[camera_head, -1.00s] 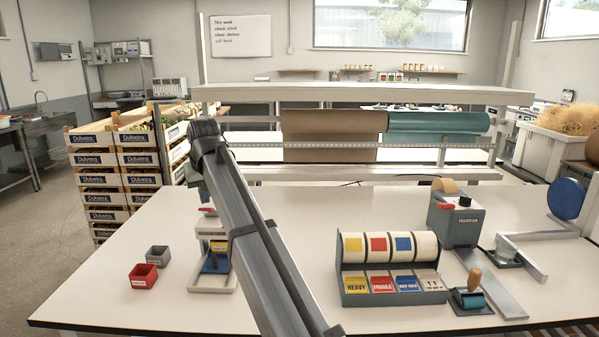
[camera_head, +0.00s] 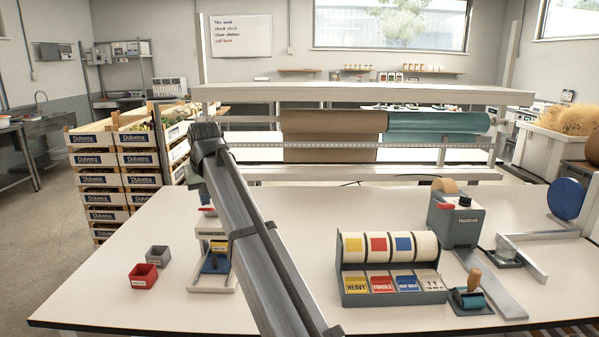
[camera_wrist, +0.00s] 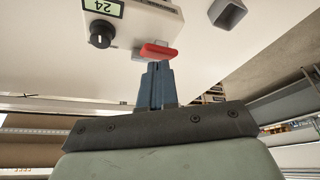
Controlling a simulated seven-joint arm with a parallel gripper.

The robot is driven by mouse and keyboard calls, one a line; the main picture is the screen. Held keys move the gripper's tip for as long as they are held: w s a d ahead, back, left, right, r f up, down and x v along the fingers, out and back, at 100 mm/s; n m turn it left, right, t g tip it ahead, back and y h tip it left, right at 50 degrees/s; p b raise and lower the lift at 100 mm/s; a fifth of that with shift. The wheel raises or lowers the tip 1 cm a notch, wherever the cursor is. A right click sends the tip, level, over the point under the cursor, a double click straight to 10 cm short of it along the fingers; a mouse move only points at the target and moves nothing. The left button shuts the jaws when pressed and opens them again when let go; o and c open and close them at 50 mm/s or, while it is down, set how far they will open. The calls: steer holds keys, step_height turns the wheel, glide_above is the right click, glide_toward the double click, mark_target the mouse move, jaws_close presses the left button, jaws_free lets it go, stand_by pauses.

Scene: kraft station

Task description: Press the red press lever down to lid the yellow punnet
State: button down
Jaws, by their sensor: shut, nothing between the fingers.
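The press (camera_head: 212,250) is a pale unit at the left of the bench, partly hidden by my arm. Its red press lever (camera_head: 208,209) shows near its top, and in the wrist view the lever (camera_wrist: 160,51) lies just beyond my fingertips. My gripper (camera_wrist: 157,66) is shut and empty, its blue fingers pointing at the lever; I cannot tell whether they touch it. A small yellow patch (camera_head: 218,246) in the press may be the yellow punnet, mostly hidden. A blue piece (camera_head: 215,265) sits low in front of it.
A red bin (camera_head: 143,276) and a grey bin (camera_head: 158,256) stand left of the press. A label dispenser (camera_head: 393,290) stands right of my arm, with a tape machine (camera_head: 460,225) beyond it. The bench between the bins and the left edge is clear.

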steer(key=shift+f, duration=1.55)
steer(key=shift+r, duration=0.15)
stand_by(0.5)
steer(key=shift+r, duration=4.4)
